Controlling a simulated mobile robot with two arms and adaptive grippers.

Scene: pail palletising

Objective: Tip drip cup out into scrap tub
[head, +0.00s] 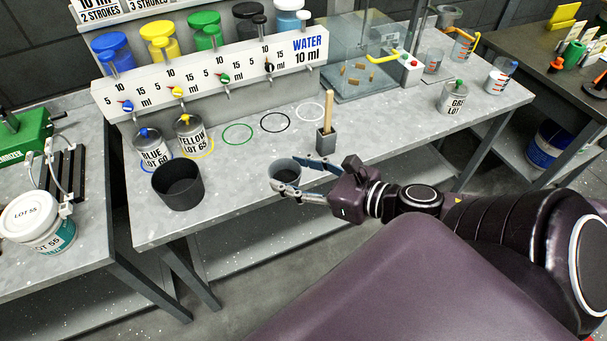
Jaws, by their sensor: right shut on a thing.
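The small grey cup (284,166), which I take to be the drip cup, is near the front edge of the grey bench. My right gripper (285,181) is shut on it, its fingers around the cup's sides. The cup looks about upright; whether its base touches the bench I cannot tell. The dark open tub (178,190), likely the scrap tub, stands on the bench to the left of the cup, with a gap between them. Its inside looks dark and empty. My left gripper is not in view.
Behind the tub stand the BLUE LOT can (152,152) and YELLOW LOT can (193,140). The dispenser rack (215,80) and a glass box (368,75) are farther back. Bench between cup and tub is clear.

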